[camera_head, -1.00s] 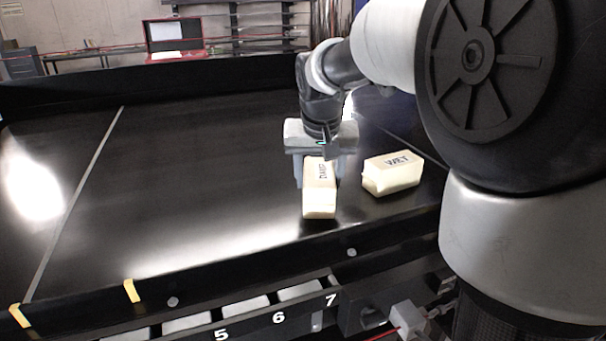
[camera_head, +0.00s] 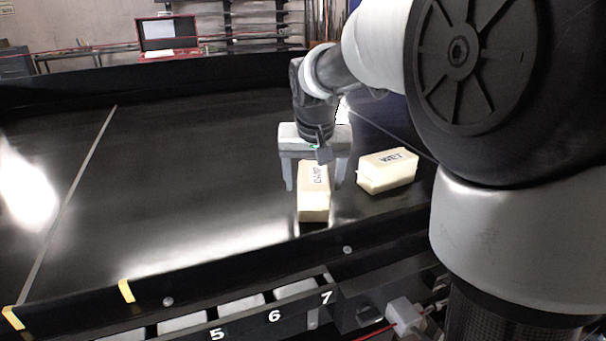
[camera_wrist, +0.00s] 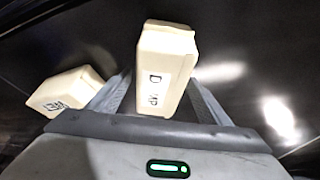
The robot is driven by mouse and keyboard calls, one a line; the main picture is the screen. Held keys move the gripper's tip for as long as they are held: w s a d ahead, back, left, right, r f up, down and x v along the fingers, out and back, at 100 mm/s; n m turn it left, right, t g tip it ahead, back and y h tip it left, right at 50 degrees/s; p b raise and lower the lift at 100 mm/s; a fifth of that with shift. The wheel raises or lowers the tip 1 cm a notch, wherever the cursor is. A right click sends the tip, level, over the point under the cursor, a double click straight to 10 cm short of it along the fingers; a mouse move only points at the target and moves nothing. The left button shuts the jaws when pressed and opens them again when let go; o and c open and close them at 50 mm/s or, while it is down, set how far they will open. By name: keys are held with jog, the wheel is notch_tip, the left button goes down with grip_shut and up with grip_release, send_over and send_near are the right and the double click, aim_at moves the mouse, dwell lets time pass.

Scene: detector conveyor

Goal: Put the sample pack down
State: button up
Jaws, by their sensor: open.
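The pale cream sample pack marked DAMP (camera_head: 313,206) lies on the black conveyor belt, its long side running toward the near rail. My gripper (camera_head: 311,184) is open above its far end, with one finger to each side. A gap shows between the left finger and the pack. In the wrist view the DAMP pack (camera_wrist: 165,62) reaches out between and beyond the open fingers of my gripper (camera_wrist: 163,92). The part of the pack nearest the palm is hidden.
A second cream pack marked WET (camera_head: 388,172) lies to the right on the belt (camera_head: 190,170). A raised near rail (camera_head: 215,277) edges the belt, with numbered bins 5, 6 and 7 below. The belt's left and middle are clear.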

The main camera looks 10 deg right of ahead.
jog(key=v, duration=1.1)
jog(key=shift+s+a+r, duration=0.1)
jog(key=shift+r, duration=0.15)
jog(key=s+f+n, duration=0.1)
jog(key=s+f, duration=0.4)
jog(key=s, duration=0.5)
jog(key=s+f+n+t, duration=0.1)
jog(key=s+f, duration=0.4)
jog(key=s, duration=0.6)
jog(key=shift+s+d+y, duration=0.3)
jog(key=shift+d+y, duration=0.1)
jog(key=shift+d, duration=0.05)
jog(key=shift+o, duration=0.4)
jog(key=w+a+r+m+g+b, duration=0.1)
jog(key=w+r+b, duration=0.1)
jog(key=w+r, duration=0.65)
jog(key=w+r+m+b, duration=0.1)
jog(key=w+r+b, duration=0.2)
jog(key=w+r, duration=0.55)
jog(key=b, duration=0.2)
send_near(313, 177)
jog(key=shift+h, duration=0.4)
jog(key=x, duration=0.5)
jog(key=shift+w+a+f, duration=0.1)
jog(key=shift+w+a, duration=0.05)
jog(key=shift+a, duration=0.1)
jog(key=shift+x, duration=2.95)
